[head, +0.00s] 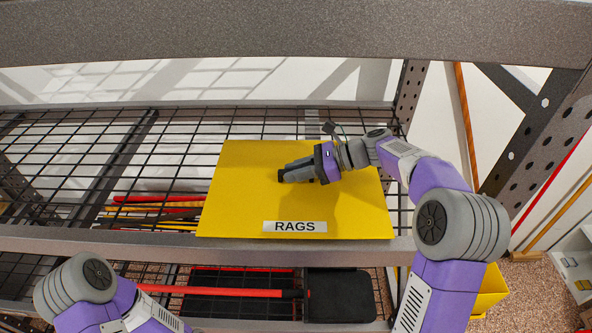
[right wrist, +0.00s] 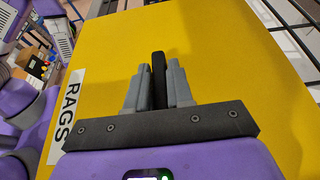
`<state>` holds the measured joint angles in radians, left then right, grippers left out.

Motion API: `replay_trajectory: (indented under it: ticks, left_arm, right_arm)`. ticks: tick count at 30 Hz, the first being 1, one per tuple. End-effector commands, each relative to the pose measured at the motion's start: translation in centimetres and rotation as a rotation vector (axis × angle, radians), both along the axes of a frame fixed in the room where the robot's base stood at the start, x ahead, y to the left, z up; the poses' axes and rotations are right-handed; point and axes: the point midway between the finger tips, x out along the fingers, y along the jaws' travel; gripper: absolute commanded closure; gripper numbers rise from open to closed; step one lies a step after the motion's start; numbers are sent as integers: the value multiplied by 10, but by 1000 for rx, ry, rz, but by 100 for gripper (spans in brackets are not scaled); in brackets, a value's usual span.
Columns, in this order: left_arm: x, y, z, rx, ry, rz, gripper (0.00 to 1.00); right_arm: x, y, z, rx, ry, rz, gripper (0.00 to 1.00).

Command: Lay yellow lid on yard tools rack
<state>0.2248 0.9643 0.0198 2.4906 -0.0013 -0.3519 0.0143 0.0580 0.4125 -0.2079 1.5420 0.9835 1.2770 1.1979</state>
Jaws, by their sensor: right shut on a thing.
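The yellow lid (head: 245,205) is a flat sheet with a white RAGS label (head: 295,226) at its front edge. It lies level over the wire rack shelf (head: 60,160), its front edge overlapping the shelf's front beam. Whether it touches the wire is hard to tell. My right gripper (head: 284,175) is over the lid's middle, shut on its black handle (right wrist: 158,75), which shows between the grey fingers in the right wrist view. My left arm comes in at the lower left of the head view; its gripper is out of the picture.
Long red and yellow tool handles (head: 160,200) show through the wire left of the lid. A black shovel (head: 338,296) with a red handle lies on the level below. A yellow bin (head: 488,292) stands at the lower right. Perforated posts (head: 410,95) bound the shelf's right side.

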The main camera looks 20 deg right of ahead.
Motion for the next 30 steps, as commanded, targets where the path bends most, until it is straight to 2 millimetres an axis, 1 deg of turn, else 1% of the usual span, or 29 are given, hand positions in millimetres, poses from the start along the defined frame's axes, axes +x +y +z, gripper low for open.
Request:
replay_trajectory:
  ticks: [2, 3, 7, 14, 17, 20, 23, 30]
  left_arm:
    - [0, 0, -1, 0, 0, 0, 57]
    - [0, 0, -1, 0, 0, 0, 57]
    - [0, 0, -1, 0, 0, 0, 57]
    - [0, 0, -1, 0, 0, 0, 57]
    - [0, 0, 1, 0, 0, 0, 57]
    - [0, 0, -1, 0, 0, 0, 57]
    - [0, 0, -3, 0, 0, 0, 57]
    - [0, 0, -7, 0, 0, 0, 57]
  right_arm:
    - [0, 0, -2, 2, -1, 0, 100]
    - [0, 0, -2, 0, 0, 0, 73]
    - [0, 0, -2, 0, 0, 0, 53]
    - [0, 0, -2, 0, 0, 0, 53]
    - [0, 0, 2, 0, -1, 0, 53]
    - [-2, -10, 4, 0, -1, -3, 53]
    - [-7, -27, 11, -1, -4, -4, 53]
    - [-20, -73, 31, -2, -2, -4, 53]
